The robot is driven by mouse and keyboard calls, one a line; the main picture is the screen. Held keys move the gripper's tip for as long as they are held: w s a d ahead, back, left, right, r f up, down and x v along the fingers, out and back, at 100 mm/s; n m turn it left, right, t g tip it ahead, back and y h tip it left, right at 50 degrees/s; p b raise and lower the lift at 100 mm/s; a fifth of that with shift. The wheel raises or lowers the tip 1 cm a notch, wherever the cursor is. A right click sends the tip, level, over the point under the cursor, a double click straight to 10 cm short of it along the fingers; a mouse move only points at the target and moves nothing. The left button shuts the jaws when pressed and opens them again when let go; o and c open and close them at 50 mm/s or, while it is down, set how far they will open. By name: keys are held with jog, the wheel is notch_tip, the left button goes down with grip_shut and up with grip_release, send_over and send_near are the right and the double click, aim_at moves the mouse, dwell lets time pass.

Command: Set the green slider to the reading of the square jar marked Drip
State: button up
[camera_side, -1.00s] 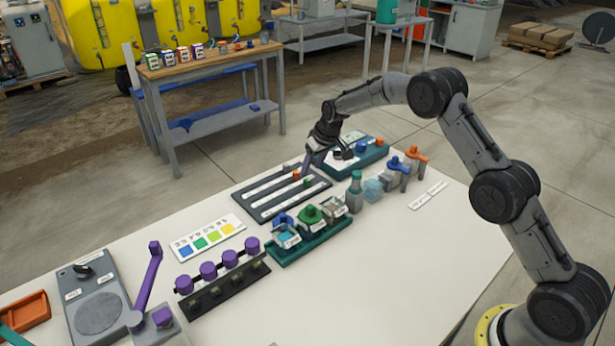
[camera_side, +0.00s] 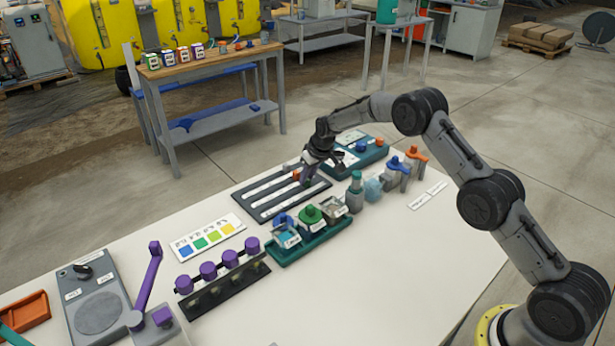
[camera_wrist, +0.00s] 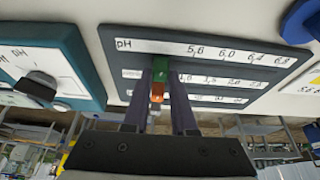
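The slider board (camera_side: 262,213) lies on the white table with several white scale strips. The wrist view shows it with the top strip marked pH (camera_wrist: 123,44) and numbers from 5,6 to 6,8. The green slider (camera_wrist: 161,68) is left of the 5,6, between the fingertips of my gripper (camera_wrist: 161,78). Whether the fingers press on it I cannot tell. In the side view my gripper (camera_side: 312,180) is down at the board and hides the green slider. Three jars stand in a teal rack (camera_side: 290,256); their labels are too small to read.
An orange slider (camera_wrist: 157,92) sits close beside the green one on another strip. A color card (camera_side: 209,237) lies left of the jars. A teal box with knobs (camera_side: 362,155) stands behind the board; bottles and valves stand to the right.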

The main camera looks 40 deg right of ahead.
aim_at(294, 189)
grip_shut()
dwell(0.9)
jog(key=a, duration=0.4)
jog(key=o, duration=0.7)
grip_release()
jog(key=shift+r, duration=0.1)
jog(key=v, duration=1.3)
jog(key=shift+s+r, duration=0.1)
jog(key=shift+r, duration=0.25)
